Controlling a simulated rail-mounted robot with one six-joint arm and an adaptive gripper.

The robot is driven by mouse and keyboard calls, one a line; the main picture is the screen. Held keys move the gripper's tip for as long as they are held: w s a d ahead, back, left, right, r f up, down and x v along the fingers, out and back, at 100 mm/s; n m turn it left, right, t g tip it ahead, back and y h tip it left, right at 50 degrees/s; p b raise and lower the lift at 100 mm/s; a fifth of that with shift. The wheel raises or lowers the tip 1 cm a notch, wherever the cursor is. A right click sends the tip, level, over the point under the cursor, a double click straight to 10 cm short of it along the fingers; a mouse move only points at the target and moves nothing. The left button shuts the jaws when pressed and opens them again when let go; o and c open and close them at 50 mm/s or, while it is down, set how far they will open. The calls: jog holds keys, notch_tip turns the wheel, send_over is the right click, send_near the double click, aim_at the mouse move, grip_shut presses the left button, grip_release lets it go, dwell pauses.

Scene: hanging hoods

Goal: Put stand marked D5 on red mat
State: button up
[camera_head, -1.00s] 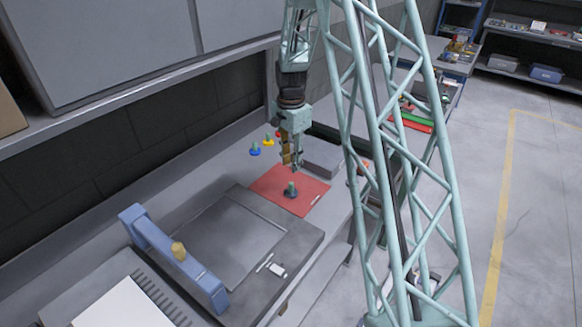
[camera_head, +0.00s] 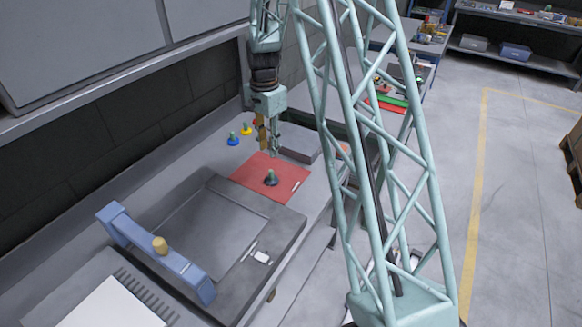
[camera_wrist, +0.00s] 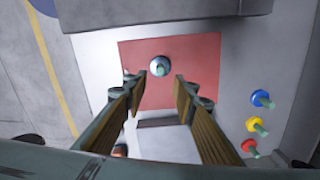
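The red mat (camera_head: 290,179) lies on the bench, and a dark stand with a green knob (camera_head: 271,177) stands upright on it. In the wrist view the red mat (camera_wrist: 206,57) shows the stand (camera_wrist: 160,66) near its middle. No marking is legible on the stand. My gripper (camera_head: 268,150) is above the mat, just behind the stand. In the wrist view my gripper (camera_wrist: 157,90) is open, its two wooden-faced fingers wide apart with nothing between them. The stand is beyond the fingertips, apart from them.
Blue (camera_head: 233,139), yellow (camera_head: 247,130) and red (camera_wrist: 257,124) stands are by the wall. A grey box (camera_head: 298,147) lies behind the mat. A dark tray-like machine with a blue bar (camera_head: 160,250) is in front. A shelf hangs above the bench.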

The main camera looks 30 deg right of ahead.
jog(key=s+a+r+n+t, duration=0.1)
jog(key=s+a+r+n, duration=0.1)
jog(key=s+a+r, duration=0.5)
jog(key=s+a+r+n, duration=0.1)
jog(key=s+r+n, duration=0.3)
jog(key=r, duration=0.7)
jog(key=s+a+r+n+t, duration=0.1)
jog(key=s+a+r, duration=0.4)
jog(key=s+r, duration=0.25)
jog(key=s+a+r+n, duration=0.2)
jog(key=s+n, duration=0.1)
jog(key=s, duration=0.6)
jog(key=s+a+r+n+t, duration=0.1)
jog(key=s+a+r+n, duration=0.1)
jog(key=s, duration=0.8)
jog(key=s+a+r+n, duration=0.3)
jog(key=s+a+r, duration=0.1)
jog(key=s, duration=0.6)
jog(key=shift+s+n+t, duration=0.15)
jog(key=shift+n+t, duration=0.15)
jog(key=shift+t, duration=0.1)
jog(key=shift+r, duration=0.1)
jog(key=shift+f+b, duration=1.75)
jog(key=shift+b, duration=0.05)
